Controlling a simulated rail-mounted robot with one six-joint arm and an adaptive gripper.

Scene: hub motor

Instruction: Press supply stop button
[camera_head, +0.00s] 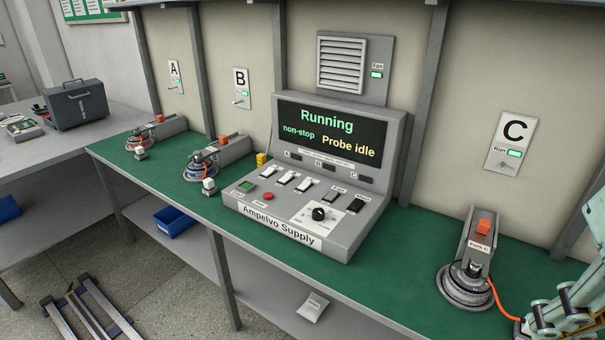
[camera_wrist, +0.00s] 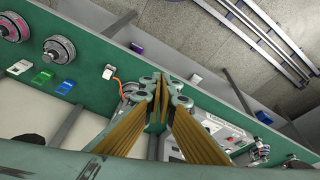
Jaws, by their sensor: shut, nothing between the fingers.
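The grey supply console (camera_head: 300,205) stands on the green bench in the head view. Its screen (camera_head: 330,133) reads "Running", "non-stop" and "Probe idle". My gripper (camera_wrist: 162,85) is shut and empty in the wrist view, above the bench. A grey panel (camera_wrist: 228,132) shows partly behind its fingers there. In the head view my arm shows at the lower right, well away from the red button.
Several switches and a black knob (camera_head: 319,213) sit close to the red button. Fork C with its hub motor (camera_head: 468,285) and orange cable stands at the right. Two more motor stations stand left of the console. The green bench between console and fork C is clear.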

